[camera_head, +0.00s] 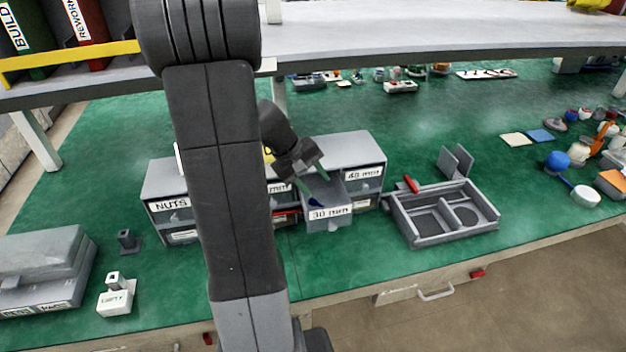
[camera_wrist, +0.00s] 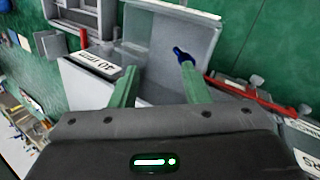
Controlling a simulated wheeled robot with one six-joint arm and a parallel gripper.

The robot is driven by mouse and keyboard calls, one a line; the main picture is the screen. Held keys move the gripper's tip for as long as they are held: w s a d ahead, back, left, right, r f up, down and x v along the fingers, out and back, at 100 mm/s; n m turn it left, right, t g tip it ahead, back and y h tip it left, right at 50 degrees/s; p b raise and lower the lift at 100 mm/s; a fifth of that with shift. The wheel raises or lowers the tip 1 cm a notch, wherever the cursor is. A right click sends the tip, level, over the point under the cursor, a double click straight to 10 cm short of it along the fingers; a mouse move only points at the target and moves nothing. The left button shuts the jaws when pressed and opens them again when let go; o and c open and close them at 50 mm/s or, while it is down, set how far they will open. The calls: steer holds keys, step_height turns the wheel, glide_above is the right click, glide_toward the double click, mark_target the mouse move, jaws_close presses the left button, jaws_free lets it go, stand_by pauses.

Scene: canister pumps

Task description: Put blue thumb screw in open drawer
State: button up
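The open drawer (camera_head: 328,224) is grey, labelled 30 mm, and pulled out from the grey cabinet in the head view. It also shows in the wrist view (camera_wrist: 205,28), with its inside facing me. The blue thumb screw (camera_wrist: 182,54) lies inside the drawer, close to the tip of one green finger; I cannot tell whether they touch. In the head view, the screw is a small blue spot (camera_head: 315,203) in the drawer. My gripper (camera_head: 312,180) is above the drawer. In the wrist view its green fingers (camera_wrist: 158,70) are apart with nothing between them.
The grey cabinet (camera_head: 352,150) has other labelled drawers, partly hidden behind my arm. A grey divided tray (camera_head: 440,238) stands at the right with a red object (camera_head: 411,184) near it. A shelf (camera_head: 430,35) spans the back.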

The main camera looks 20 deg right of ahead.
steer(key=v, duration=1.3)
steer(key=shift+r+b, duration=0.3)
steer(key=shift+r, duration=0.05)
steer(key=shift+a+f, duration=0.1)
steer(key=x, duration=1.3)
steer(key=shift+p, duration=0.3)
steer(key=shift+r+p, duration=0.25)
steer(key=shift+p, duration=0.2)
steer(key=shift+r+p, duration=0.6)
steer(key=shift+r, duration=0.35)
